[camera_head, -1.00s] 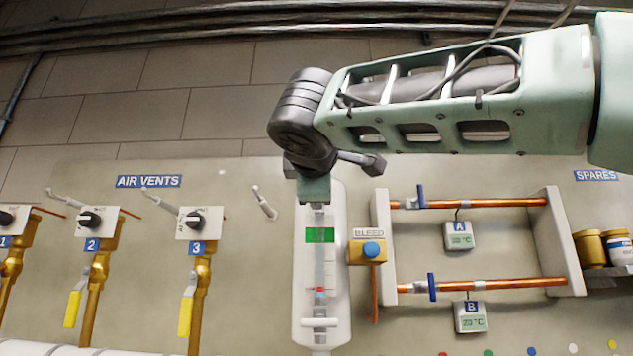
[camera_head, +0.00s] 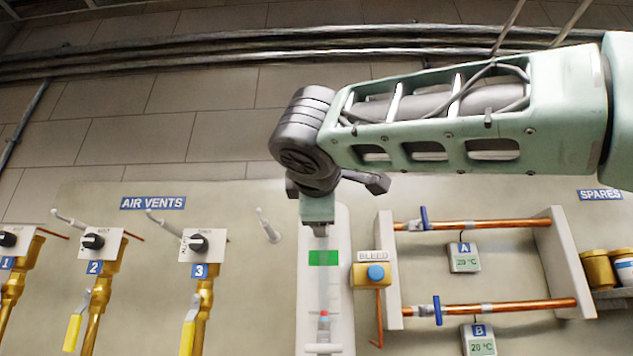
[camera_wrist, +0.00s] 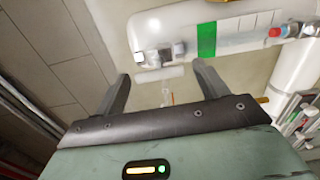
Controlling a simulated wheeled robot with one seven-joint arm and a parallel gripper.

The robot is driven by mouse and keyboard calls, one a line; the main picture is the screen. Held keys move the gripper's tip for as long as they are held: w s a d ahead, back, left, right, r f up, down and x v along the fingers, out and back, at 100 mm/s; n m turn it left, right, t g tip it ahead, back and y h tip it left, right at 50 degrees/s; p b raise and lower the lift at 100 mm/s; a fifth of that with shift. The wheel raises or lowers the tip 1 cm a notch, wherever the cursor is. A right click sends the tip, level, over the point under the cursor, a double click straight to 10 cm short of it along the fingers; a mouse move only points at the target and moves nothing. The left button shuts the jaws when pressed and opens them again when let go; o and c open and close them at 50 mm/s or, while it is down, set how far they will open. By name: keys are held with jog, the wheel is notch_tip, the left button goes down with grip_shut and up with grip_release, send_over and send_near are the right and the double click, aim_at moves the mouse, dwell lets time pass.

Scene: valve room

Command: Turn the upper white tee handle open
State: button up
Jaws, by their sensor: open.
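The sight gauge (camera_head: 341,280) is a tall white wall plate with a glass tube, a green patch and a red mark. A lower white tee handle (camera_head: 323,349) lies across it at the bottom edge of the head view. The upper white tee handle is hidden behind my gripper (camera_head: 320,230) in the head view. In the wrist view a pale bar, seemingly the upper tee handle (camera_wrist: 160,74), shows between the fingers of my gripper (camera_wrist: 162,78), in front of a metal fitting (camera_wrist: 158,55). The fingers are apart and hold nothing; contact cannot be told.
A bleed box (camera_head: 372,275) with a blue knob sits just right of the gauge. Copper pipes (camera_head: 490,225) with blue levers lie farther right. Brass air vent valves (camera_head: 205,295) with yellow levers stand left.

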jog(key=s+b, duration=0.4)
jog(key=s, duration=1.2)
jog(key=shift+a+b, duration=0.25)
jog(key=shift+b, duration=0.1)
jog(key=shift+s, duration=0.1)
notch_tip(320, 180, down, 35)
jog(key=w+g+y, duration=0.1)
jog(key=w+g, duration=0.2)
jog(key=g, duration=0.6)
jog(key=s+d+f+m+g, duration=0.3)
jog(key=s+d+f, duration=0.2)
jog(key=f, duration=0.4)
jog(key=s+d+f+m+g, duration=0.3)
jog(key=s+d+f, duration=0.2)
jog(key=f, duration=0.4)
jog(key=s+d+f+m+g, duration=0.3)
jog(key=s+d+f+m, duration=0.1)
jog(key=f, duration=0.4)
jog(key=shift+s+d+f, duration=0.4)
jog(key=shift+s, duration=0.05)
